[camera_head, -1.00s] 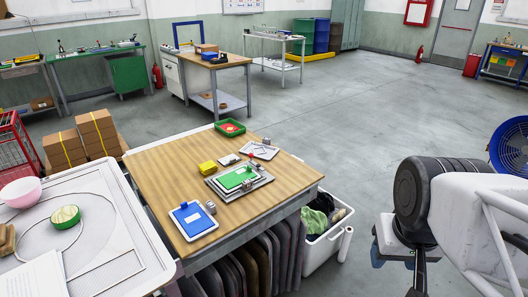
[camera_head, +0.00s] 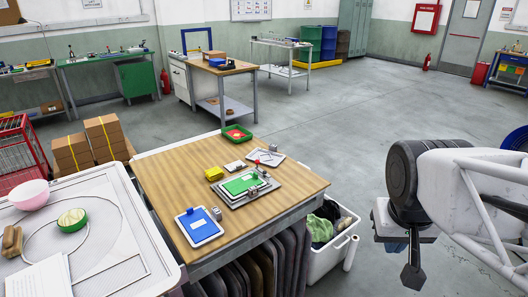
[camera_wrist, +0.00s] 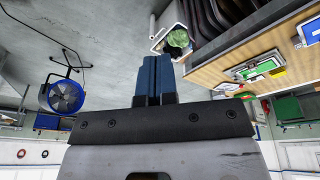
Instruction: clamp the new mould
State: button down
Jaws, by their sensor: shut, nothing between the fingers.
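The mould, a green plate (camera_head: 241,184) on a grey metal base (camera_head: 232,204), lies on the wooden table. Small metal fittings stand at its edge, one with a red tip (camera_head: 257,162); at this size I cannot tell whether any clamp is closed. The mould shows rotated at the right of the wrist view (camera_wrist: 265,67). My gripper (camera_wrist: 153,60) is shut and empty, its two blue fingers together. It hangs over the floor to the right of the table, well away from the mould.
The table also bears a yellow block (camera_head: 214,174), a green tray (camera_head: 236,134), a white tray (camera_head: 278,160) and a blue clipboard (camera_head: 198,226). A white bin with cloths (camera_head: 333,252) stands on the floor at the table's right. A blue fan (camera_wrist: 66,97) stands at left in the wrist view.

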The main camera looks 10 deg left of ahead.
jog(key=w+a+n+h, duration=0.1)
jog(key=w+a, duration=0.4)
jog(key=w, duration=0.5)
jog(key=w+a+n+t, duration=0.1)
jog(key=w+a, duration=0.4)
jog(key=w, duration=0.4)
jog(key=w+a+n+h, duration=0.1)
jog(key=w+a, duration=0.3)
jog(key=w, duration=0.6)
jog(key=w+a+f+n+t, duration=0.1)
jog(key=w+a+f, duration=0.2)
jog(key=w+a, duration=0.3)
jog(key=w+a+f+t, duration=0.1)
jog(key=w+a+f, duration=0.3)
jog(key=a, duration=0.7)
jog(key=w+a+f+n, duration=0.1)
jog(key=w+a+f, duration=0.2)
jog(key=w+a, duration=0.4)
jog(key=shift+w+a+f+n+t+y, duration=0.3)
jog(key=shift+w+a+f+t, duration=0.1)
jog(key=shift+a, duration=0.8)
jog(key=x, duration=1)
jog(key=shift+d+f, duration=0.1)
jog(key=shift+f, duration=0.05)
jog(key=shift+w+d+f, duration=0.1)
jog(key=shift+w+d, duration=0.45)
jog(key=shift+d, duration=0.35)
jog(key=shift+w+d+f, duration=0.15)
jog(key=shift+w+d, duration=0.25)
jog(key=shift+d, duration=0.3)
